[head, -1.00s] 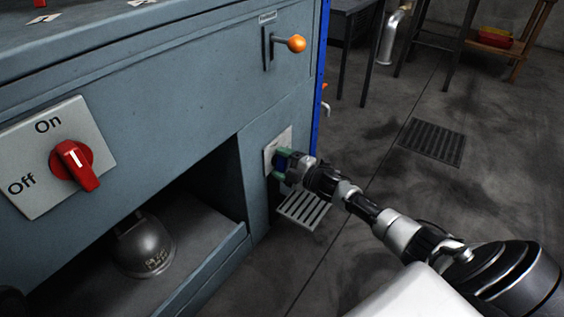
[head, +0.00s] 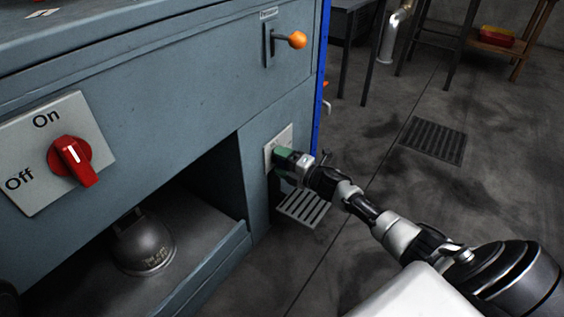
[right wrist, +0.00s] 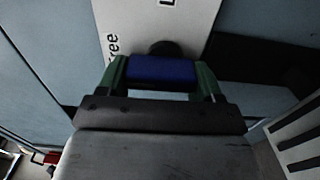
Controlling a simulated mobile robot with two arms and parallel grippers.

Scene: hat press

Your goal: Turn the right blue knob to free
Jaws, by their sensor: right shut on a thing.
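The right blue knob (right wrist: 162,69) shows in the right wrist view, between the two green fingertips of my right gripper (right wrist: 163,76). Part of the word "Free" and the edge of another letter show on its white plate (right wrist: 135,25). In the head view the plate (head: 287,138) is on the right part of the blue-grey machine front. My right gripper (head: 283,160) is at this plate, shut on the knob, and hides it there. I cannot read the knob's exact setting. My left gripper is not in view.
A red On/Off switch (head: 75,160) is on the machine's left. An orange-knobbed lever (head: 296,40) is above the plate. A dark metal dome (head: 143,245) sits in the open bay. A slatted grey step (head: 303,208) juts out below my gripper. The floor to the right is mostly clear.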

